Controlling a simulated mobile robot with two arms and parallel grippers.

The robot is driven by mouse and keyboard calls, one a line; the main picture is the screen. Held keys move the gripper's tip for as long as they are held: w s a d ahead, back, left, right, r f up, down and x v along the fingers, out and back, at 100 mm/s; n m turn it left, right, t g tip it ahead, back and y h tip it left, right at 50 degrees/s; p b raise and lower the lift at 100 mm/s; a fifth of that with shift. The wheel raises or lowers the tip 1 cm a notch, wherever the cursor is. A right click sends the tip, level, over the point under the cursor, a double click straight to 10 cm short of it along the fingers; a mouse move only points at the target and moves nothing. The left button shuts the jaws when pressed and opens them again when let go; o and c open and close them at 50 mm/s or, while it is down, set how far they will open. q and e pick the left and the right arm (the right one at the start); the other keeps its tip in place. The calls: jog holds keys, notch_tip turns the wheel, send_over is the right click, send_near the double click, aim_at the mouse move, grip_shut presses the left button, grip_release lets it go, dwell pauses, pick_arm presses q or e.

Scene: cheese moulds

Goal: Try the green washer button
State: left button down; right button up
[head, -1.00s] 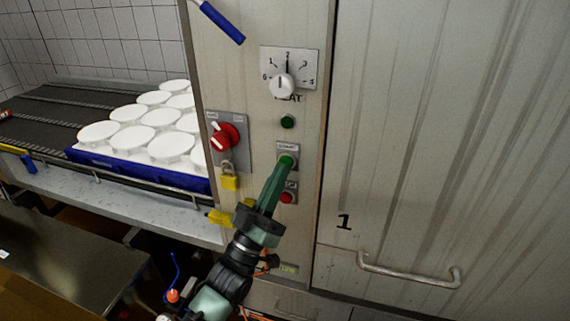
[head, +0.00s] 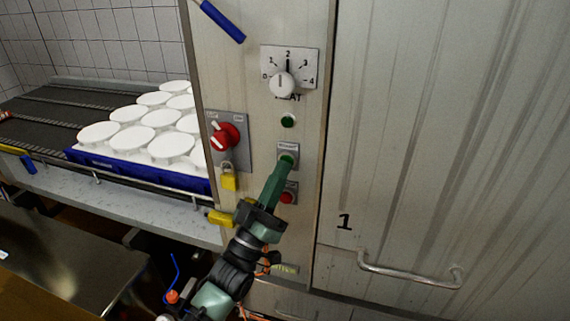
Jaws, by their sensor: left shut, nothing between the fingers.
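The green washer button (head: 287,158) sits on a small grey plate on the control panel (head: 305,230). My left gripper (head: 284,167) is shut and empty, with its fingertips at the lower part of the button. The fingertips cover part of it, and I cannot tell whether they touch it or press it in. A red button (head: 287,197) sits below, partly behind my fingers. A dark green lamp or button (head: 288,121) is above. My right gripper is not in view.
A red rotary switch (head: 224,136) with a yellow padlock (head: 229,178) is to the left. A white heat dial (head: 282,86) is above. White moulds (head: 172,147) stand in a blue tray (head: 130,172) on the conveyor. A metal door handle (head: 410,270) juts out at right.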

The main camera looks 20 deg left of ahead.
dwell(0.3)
pick_arm(q)
jog(key=shift+s+p, duration=0.35)
jog(key=shift+s, duration=0.55)
jog(key=s+p, duration=0.1)
jog(key=s, duration=0.4)
jog(key=shift+a, duration=0.1)
dwell(0.4)
